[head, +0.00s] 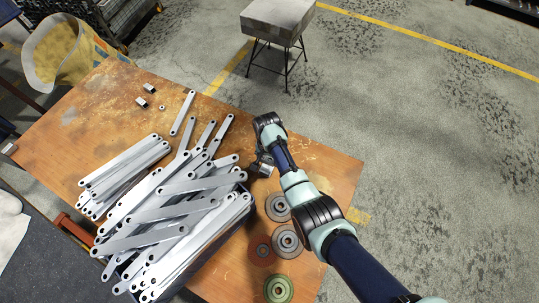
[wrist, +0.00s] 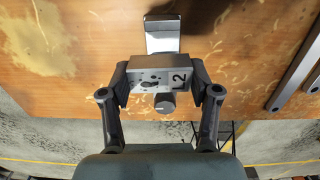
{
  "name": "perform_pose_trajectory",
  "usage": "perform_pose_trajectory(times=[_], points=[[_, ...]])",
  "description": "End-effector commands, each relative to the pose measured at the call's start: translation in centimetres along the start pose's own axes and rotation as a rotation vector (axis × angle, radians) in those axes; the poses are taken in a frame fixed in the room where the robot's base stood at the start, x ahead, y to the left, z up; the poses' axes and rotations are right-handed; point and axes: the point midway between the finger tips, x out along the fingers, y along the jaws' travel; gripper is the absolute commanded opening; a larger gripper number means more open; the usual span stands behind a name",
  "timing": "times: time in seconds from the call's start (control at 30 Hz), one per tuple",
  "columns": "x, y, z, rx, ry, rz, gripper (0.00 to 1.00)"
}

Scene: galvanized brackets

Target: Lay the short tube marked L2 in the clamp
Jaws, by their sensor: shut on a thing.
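A short grey metal tube marked L2 (wrist: 180,80) is between the fingers of my gripper (wrist: 160,78) in the wrist view, with dark marks on its near face. My gripper is shut on it from both sides. A bright metal plate (wrist: 162,38) shows just beyond the tube and a round grey knob (wrist: 165,104) just below it; they look like parts of the clamp. Whether the tube touches them, I cannot tell. In the head view my gripper (head: 261,165) is low over the table's right part, and the tube is mostly hidden there.
Several discs (head: 287,240) lie at the near right. Two small metal pieces (head: 150,88) and a small ring (head: 162,107) lie at the back left.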

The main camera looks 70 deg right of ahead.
Motion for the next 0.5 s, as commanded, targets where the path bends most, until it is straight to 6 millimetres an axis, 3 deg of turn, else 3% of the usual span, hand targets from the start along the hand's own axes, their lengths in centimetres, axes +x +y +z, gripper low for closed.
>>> perform_pose_trajectory(times=[0.5], points=[[2.6,0.0,0.0,-0.003,0.000,0.000,0.26]])
